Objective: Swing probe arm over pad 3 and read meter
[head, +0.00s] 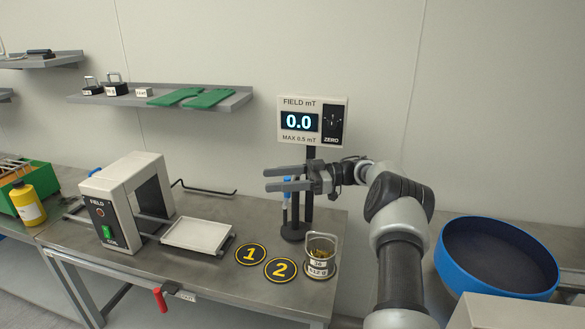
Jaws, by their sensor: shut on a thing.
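The field meter (312,121) is on a dark post at the back of the bench and reads 0.0, with "MAX 0.5 mT" below. My gripper (275,179) points left in front of the post. The probe's link to the post is hidden behind my gripper. Pad 1 (250,254) and pad 2 (281,270) are black discs with yellow numbers. A handled, labelled cup (320,258) stands on a dark disc to their right; any number there is covered.
The demagnetiser-like FIELD COIL box (112,211) with its white tray (197,236) stands left of the pads. A bent rod (205,189) sticks out behind it. A blue-rimmed round bin (451,272) is at right. The wall shelf (160,98) holds weights and green gloves.

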